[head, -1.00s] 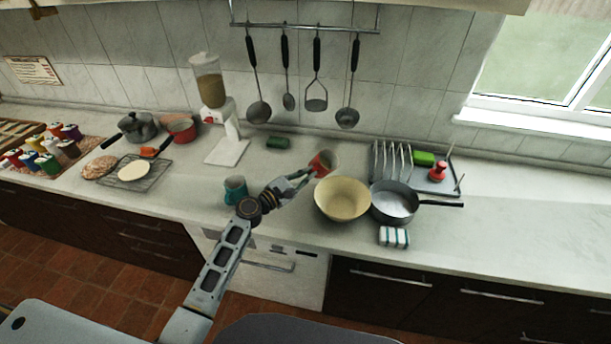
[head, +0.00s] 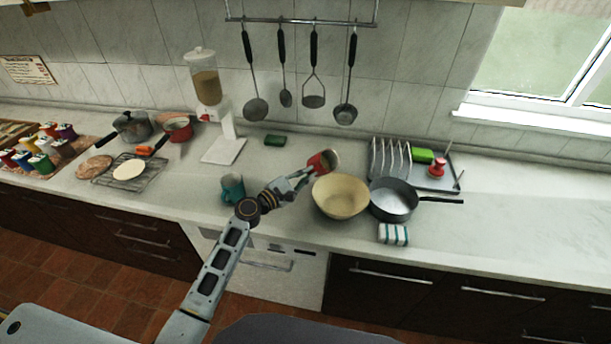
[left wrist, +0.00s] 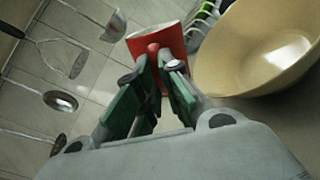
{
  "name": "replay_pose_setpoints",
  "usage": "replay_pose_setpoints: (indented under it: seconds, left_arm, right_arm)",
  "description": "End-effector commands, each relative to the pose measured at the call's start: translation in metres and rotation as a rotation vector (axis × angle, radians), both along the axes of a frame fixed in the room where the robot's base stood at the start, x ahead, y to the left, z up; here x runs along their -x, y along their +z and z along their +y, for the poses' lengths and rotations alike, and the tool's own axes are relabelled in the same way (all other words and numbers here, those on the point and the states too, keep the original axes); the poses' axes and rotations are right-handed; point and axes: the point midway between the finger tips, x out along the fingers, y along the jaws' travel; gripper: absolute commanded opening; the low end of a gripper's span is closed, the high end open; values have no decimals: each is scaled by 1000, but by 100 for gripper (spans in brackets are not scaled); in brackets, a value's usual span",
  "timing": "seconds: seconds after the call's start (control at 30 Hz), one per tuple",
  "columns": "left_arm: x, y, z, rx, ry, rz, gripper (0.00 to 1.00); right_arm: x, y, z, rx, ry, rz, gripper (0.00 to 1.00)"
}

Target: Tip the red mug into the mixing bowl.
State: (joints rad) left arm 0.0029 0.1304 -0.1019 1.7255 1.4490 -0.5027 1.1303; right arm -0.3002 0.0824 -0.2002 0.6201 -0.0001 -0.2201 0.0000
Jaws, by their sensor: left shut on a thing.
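The red mug (head: 318,164) is held in my left gripper (head: 306,173), just above and left of the mixing bowl's rim. It is tilted, with its mouth turned towards the right. In the left wrist view the red mug (left wrist: 160,47) sits between the green-padded fingers of the left gripper (left wrist: 160,62). The cream mixing bowl (head: 340,197) stands on the counter and looks empty where its inside shows. It also shows at the right of the left wrist view (left wrist: 250,60). What the mug holds is not clear. My right gripper is not in view.
A grey pan (head: 393,200) stands right of the bowl, with a striped cloth (head: 393,235) in front. A teal mug (head: 232,188) is left of my gripper. A dish rack (head: 391,160) and a dispenser (head: 222,140) stand behind. The counter at far right is clear.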

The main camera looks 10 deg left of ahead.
Motion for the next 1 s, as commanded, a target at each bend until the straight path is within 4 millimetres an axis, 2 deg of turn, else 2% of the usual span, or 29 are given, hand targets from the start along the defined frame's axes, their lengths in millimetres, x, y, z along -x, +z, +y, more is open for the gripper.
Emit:
replay_pose_setpoints:
  seconds: [0.5,1.0]
  left_arm:
    - [1,-3,-2,-58,0,-42,0]
    - [1,6,-2,-187,0,-132,0]
  right_arm:
    - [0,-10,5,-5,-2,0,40]
    - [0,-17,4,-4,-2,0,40]
